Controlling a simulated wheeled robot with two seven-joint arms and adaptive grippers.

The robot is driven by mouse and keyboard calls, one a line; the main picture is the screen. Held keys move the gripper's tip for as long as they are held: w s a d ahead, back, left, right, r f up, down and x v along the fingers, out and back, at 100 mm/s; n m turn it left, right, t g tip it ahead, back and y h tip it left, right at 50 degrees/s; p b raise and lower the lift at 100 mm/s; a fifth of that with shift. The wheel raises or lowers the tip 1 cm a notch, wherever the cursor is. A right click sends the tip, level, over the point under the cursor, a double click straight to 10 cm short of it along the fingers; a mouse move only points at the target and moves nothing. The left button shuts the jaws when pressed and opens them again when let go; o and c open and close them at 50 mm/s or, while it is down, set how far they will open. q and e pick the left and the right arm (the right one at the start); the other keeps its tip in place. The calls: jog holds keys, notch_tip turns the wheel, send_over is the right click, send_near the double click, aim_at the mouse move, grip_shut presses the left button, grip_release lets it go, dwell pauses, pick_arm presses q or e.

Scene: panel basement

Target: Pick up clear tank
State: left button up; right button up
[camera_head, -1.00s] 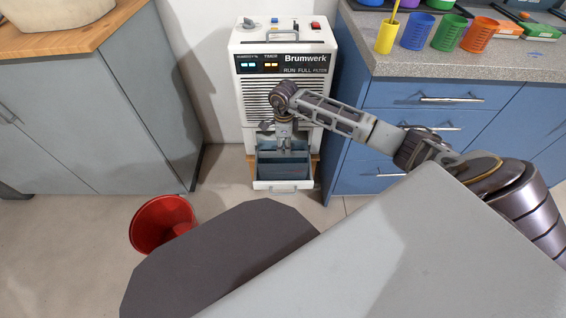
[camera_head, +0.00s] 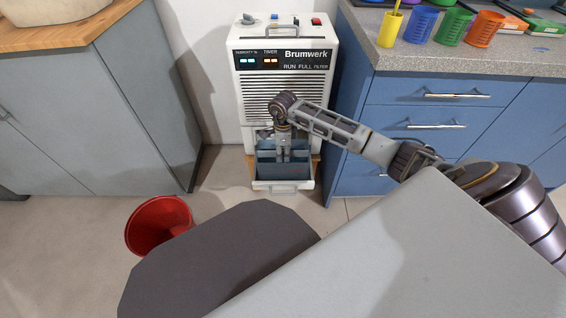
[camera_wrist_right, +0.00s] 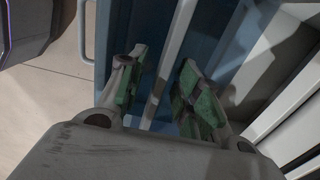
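The clear tank (camera_head: 268,172) is a bluish see-through box, pulled partly out of the low front of the white Brumwerk machine (camera_head: 285,75). It fills much of the right wrist view (camera_wrist_right: 225,55). A pale bar (camera_wrist_right: 172,62) runs across its top. My right gripper (camera_head: 283,158) points down over the tank's opening. In the wrist view its green-padded fingers (camera_wrist_right: 158,88) are apart, one on each side of the bar, with gaps to it. Nothing is gripped. How deep the fingertips reach is hard to tell. My left gripper is out of view.
A blue drawer cabinet (camera_head: 430,105) stands close on the right, with coloured cups (camera_head: 450,28) on its counter. A grey cabinet (camera_head: 90,115) stands left. A red bucket (camera_head: 152,228) is on the floor (camera_head: 60,235) at front left.

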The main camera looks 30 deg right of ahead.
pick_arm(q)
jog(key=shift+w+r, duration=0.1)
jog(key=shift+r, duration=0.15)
pick_arm(e)
jog(key=shift+c, duration=0.4)
grip_shut()
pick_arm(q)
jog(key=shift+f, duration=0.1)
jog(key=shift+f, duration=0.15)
pick_arm(e)
jog(key=shift+r, duration=0.15)
